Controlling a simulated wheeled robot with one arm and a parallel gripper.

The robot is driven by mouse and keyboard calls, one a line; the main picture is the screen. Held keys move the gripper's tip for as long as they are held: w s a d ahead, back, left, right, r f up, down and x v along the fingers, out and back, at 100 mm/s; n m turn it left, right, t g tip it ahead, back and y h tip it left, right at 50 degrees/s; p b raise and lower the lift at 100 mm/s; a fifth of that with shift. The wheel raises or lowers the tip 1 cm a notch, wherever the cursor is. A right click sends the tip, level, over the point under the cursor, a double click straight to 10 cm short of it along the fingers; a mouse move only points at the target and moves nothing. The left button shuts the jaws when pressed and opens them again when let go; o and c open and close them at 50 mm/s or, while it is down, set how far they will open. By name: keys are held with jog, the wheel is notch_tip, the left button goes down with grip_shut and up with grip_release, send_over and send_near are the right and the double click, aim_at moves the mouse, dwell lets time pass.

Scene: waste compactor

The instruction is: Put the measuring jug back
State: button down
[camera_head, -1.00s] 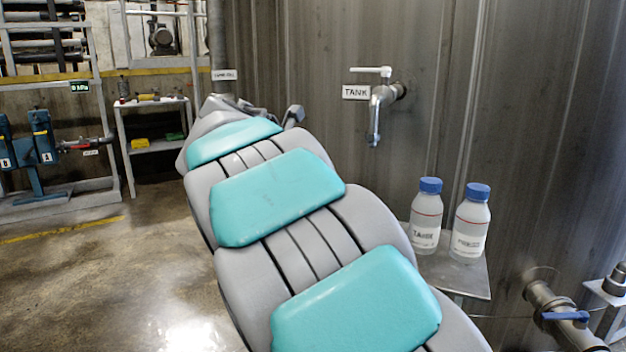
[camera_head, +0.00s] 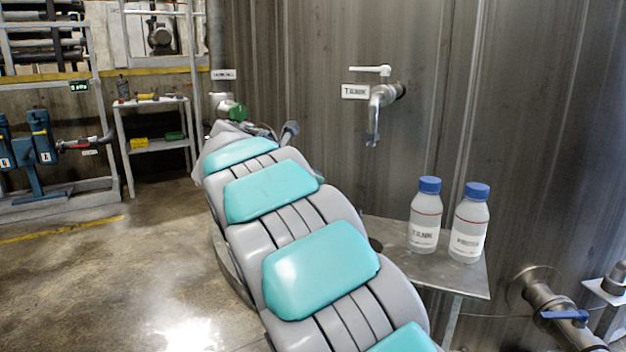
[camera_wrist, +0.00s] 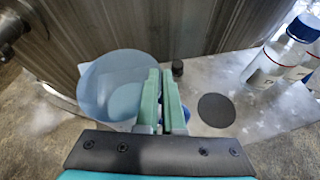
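The measuring jug (camera_wrist: 118,88) is a translucent bluish cup, seen from above with its wide mouth open, left of the green fingers in the wrist view. My gripper (camera_wrist: 165,78) has its two fingers close together with a narrow gap at the jug's right side. They look shut on its handle, though the handle itself is mostly hidden. A dark round spot (camera_wrist: 216,110) lies on the metal shelf (camera_wrist: 265,118) to the right of the fingers. In the head view my arm hides the jug and fingertips.
Two blue-capped bottles (camera_head: 425,215) (camera_head: 469,223) stand on the shelf's right part. A labelled tap (camera_head: 378,105) sticks out of the tank wall above. A small dark knob (camera_wrist: 178,68) is beyond the fingertips. A blue-handled valve (camera_head: 565,315) is at lower right.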

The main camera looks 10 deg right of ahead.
dwell(0.3)
jog(key=c, duration=1)
grip_release()
jog(key=shift+c, duration=0.2)
jog(key=v, duration=1.2)
jog(key=s+d+f+m+g+y, duration=0.2)
jog(key=s+d+f+m+g, duration=0.1)
jog(key=s+d+f+m, duration=0.5)
jog(key=s+d+f+m+g+y, duration=0.1)
jog(key=s+d+f+m+g, duration=0.25)
jog(key=s+f, duration=0.45)
jog(key=s+a+f+m+g+y, duration=0.1)
jog(key=s+f+m, duration=0.3)
jog(key=s, duration=0.5)
jog(key=s+a+f+m+g+y, duration=0.1)
jog(key=s+a+f+m+y, duration=0.2)
jog(key=s, duration=0.7)
jog(key=s+a+f+m+g+y, duration=0.1)
jog(key=s+a+f+m+y, duration=0.1)
jog(key=s+f+m, duration=0.4)
jog(key=s, duration=0.4)
jog(key=shift+a+f+g, duration=0.25)
jog(key=shift+f+g, duration=0.05)
jog(key=shift+g, duration=0.05)
jog(key=shift+m, duration=0.25)
